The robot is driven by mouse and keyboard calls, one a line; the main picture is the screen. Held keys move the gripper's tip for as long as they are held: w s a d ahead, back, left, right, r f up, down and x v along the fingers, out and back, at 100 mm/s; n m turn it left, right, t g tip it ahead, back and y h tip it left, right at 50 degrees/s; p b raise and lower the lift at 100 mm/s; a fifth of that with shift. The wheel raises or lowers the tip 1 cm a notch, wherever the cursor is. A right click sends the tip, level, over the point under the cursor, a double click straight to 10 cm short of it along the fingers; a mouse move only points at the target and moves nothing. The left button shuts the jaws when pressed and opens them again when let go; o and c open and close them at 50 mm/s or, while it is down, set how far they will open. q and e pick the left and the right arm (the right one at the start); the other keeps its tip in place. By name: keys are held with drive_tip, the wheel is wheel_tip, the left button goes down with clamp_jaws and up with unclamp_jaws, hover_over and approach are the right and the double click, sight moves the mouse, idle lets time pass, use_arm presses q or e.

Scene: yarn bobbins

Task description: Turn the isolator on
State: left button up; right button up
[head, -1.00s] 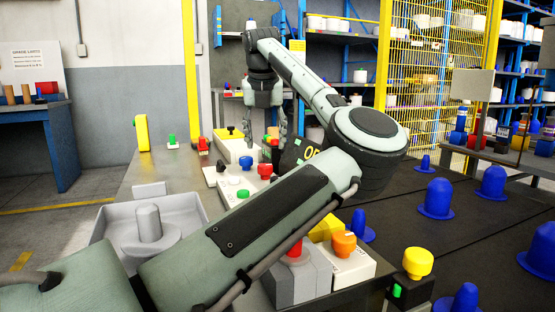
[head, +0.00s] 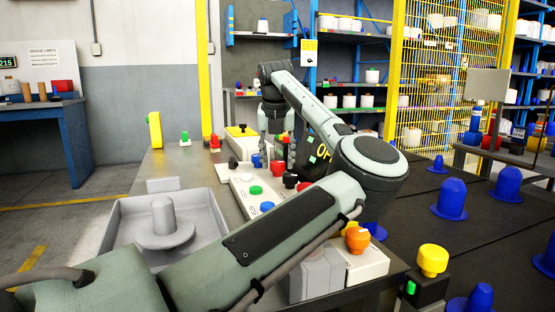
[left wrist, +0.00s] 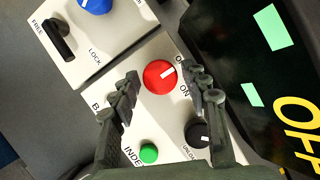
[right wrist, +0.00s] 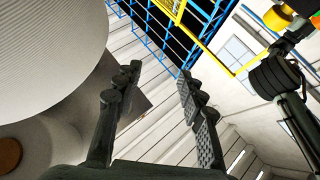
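The isolator looks to be the red rotary knob (left wrist: 158,77) on a pale panel, with ON and a partly hidden label beside it. Its white mark points up and right, towards the partly hidden label rather than ON. My left gripper (left wrist: 164,76) is open, its fingers on either side of the knob; I cannot tell whether they touch it. In the head view the left gripper (head: 276,152) points down over the red knob (head: 277,166). My right gripper (right wrist: 153,80) is open and empty, away from the panel.
A blue knob (left wrist: 95,4), a green button (left wrist: 148,153) and a black knob (left wrist: 197,134) lie around the red knob. A black sign with yellow OFF lettering (left wrist: 296,118) stands close right. A grey tray (head: 118,222) is nearer. A large white cylinder (right wrist: 45,55) is by the right gripper.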

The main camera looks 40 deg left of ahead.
use_arm(q)
drive_tip(key=c, duration=0.8)
drive_tip(key=shift+o, duration=0.2)
